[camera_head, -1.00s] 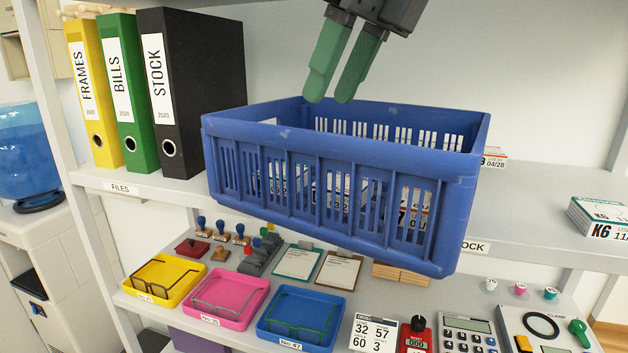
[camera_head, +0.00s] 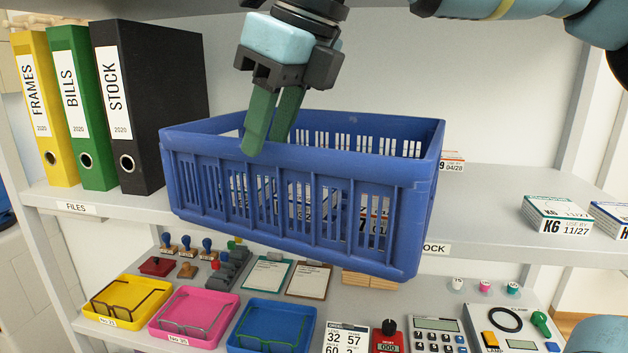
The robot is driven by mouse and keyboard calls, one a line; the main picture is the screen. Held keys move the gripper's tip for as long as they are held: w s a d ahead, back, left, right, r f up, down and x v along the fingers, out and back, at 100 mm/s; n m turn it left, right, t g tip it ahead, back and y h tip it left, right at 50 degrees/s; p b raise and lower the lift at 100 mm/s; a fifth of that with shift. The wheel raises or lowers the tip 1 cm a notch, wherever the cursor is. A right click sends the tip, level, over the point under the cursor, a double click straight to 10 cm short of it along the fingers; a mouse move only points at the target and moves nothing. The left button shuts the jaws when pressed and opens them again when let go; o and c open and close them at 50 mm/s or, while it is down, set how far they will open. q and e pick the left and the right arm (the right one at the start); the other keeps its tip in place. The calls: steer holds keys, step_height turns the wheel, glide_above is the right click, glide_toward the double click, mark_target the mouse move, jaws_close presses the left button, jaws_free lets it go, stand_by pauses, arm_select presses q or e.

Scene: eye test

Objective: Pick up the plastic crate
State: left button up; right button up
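The blue plastic crate (camera_head: 320,168) stands upright on the upper shelf, its front jutting over the shelf edge. Slots in its walls show boxes with printed labels, partly hidden. My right gripper (camera_head: 264,146) comes down from above at the left part of the crate. I cannot tell whether either touches the crate. My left gripper is not in view.
Yellow (camera_head: 45,110), green (camera_head: 85,115) and black (camera_head: 150,100) binders stand close left of the crate. Small boxes (camera_head: 556,217) lie at the right; shelf (camera_head: 480,205) between is bare. The lower shelf holds trays (camera_head: 195,318), stamps, clipboards and a calculator (camera_head: 438,336).

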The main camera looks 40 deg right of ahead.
steer(key=shift+x, duration=1.55)
jaws_close()
steer(key=shift+r, duration=0.1)
